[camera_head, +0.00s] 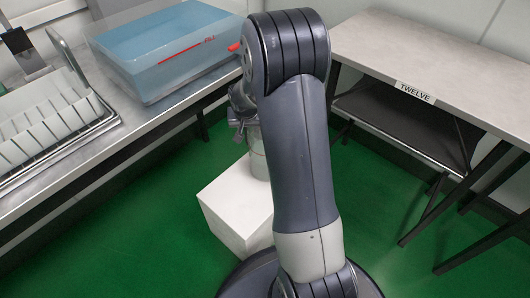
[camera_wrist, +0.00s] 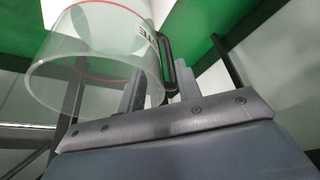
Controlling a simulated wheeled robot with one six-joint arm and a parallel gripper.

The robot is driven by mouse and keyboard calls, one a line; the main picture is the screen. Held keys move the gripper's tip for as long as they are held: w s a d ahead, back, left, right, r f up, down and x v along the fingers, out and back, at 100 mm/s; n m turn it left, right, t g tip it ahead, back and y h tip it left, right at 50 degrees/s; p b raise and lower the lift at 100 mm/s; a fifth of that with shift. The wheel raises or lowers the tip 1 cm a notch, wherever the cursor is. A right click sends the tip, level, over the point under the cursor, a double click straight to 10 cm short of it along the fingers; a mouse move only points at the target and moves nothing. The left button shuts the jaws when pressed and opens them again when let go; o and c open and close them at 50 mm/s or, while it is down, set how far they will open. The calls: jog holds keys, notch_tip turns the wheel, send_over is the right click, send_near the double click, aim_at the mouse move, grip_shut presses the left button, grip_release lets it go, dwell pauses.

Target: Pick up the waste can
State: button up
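The waste can is a clear cylinder (camera_wrist: 95,60) with a red line around it, a black handle (camera_wrist: 168,55) and a partly visible label in the wrist view. In the head view, what appears to be the same can (camera_head: 258,165) stands on a white block (camera_head: 235,212), largely hidden by my arm. My gripper (camera_wrist: 160,88) is at the handle side of the can, with its two fingers apart. The handle's near end shows between the fingers, close to the right one. I cannot tell whether they touch. My gripper also shows small in the head view (camera_head: 240,115).
A blue liquid-filled tub (camera_head: 165,55) and a white slotted rack (camera_head: 50,115) stand on the left metal bench (camera_head: 130,130).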

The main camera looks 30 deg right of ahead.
grip_shut()
dwell(0.3)
dwell(1.1)
jog(key=shift+w+r, duration=0.1)
